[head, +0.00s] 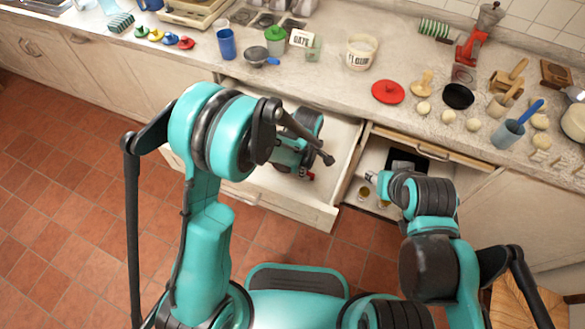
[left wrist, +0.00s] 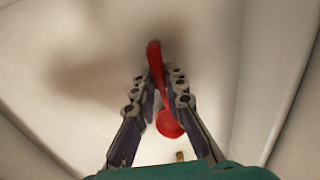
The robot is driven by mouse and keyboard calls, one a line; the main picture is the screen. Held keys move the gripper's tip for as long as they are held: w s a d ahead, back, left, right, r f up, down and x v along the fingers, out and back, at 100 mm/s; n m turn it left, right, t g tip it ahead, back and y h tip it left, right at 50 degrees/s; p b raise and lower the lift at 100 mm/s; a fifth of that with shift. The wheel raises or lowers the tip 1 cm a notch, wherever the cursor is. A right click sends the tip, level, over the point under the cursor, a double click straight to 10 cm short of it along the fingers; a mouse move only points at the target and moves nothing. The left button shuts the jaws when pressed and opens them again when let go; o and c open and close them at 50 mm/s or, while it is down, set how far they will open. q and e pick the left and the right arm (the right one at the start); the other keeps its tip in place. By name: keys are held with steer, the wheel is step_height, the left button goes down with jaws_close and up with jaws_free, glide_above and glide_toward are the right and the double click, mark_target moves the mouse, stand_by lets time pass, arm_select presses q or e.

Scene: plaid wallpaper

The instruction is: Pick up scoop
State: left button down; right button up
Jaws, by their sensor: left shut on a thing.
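The red scoop (left wrist: 169,124) shows in the left wrist view, with its handle running up between my left fingers and its round bowl nearer the palm. My left gripper (left wrist: 159,80) is shut on it, inside a pale drawer. In the head view, my left arm reaches down into the open left drawer (head: 322,212); a small red part of the scoop (head: 311,176) shows there, and the rest is hidden behind my arm. My right gripper (head: 371,178) is over the open right drawer; its fingers are too small to judge.
The right drawer (head: 447,157) stands open with a dark item and small round things in it. The counter above holds a flour container (head: 361,52), a red lid (head: 388,91), a blue cup (head: 226,43) and a red grinder (head: 478,38). The drawer walls are close around my left gripper.

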arm_select(q)
steer(key=shift+r, duration=0.1)
steer(key=shift+r, duration=0.35)
steer(key=r+p, duration=0.1)
steer(key=r, duration=0.1)
steer(key=r+p, duration=0.1)
steer(key=r, duration=0.1)
steer(key=shift+w+d, duration=0.1)
steer(key=shift+d, duration=0.1)
steer(key=w+d+r+p, duration=0.3)
steer(key=d+r, duration=0.3)
steer(key=d, duration=0.4)
steer(key=shift+w+d+p, duration=0.2)
steer(key=shift+w+p, duration=0.1)
steer(key=shift+w, duration=0.35)
steer(key=s+a+m, duration=0.2)
steer(key=a+m, duration=0.5)
steer(key=a, duration=0.7)
steer(key=s+a+r+m, duration=0.1)
steer(key=s+a+m, duration=0.2)
steer(key=a+m, duration=0.4)
steer(key=a, duration=0.6)
steer(key=shift+s+a, duration=0.15)
steer(key=shift+a, duration=0.25)
steer(key=shift+r, duration=0.1)
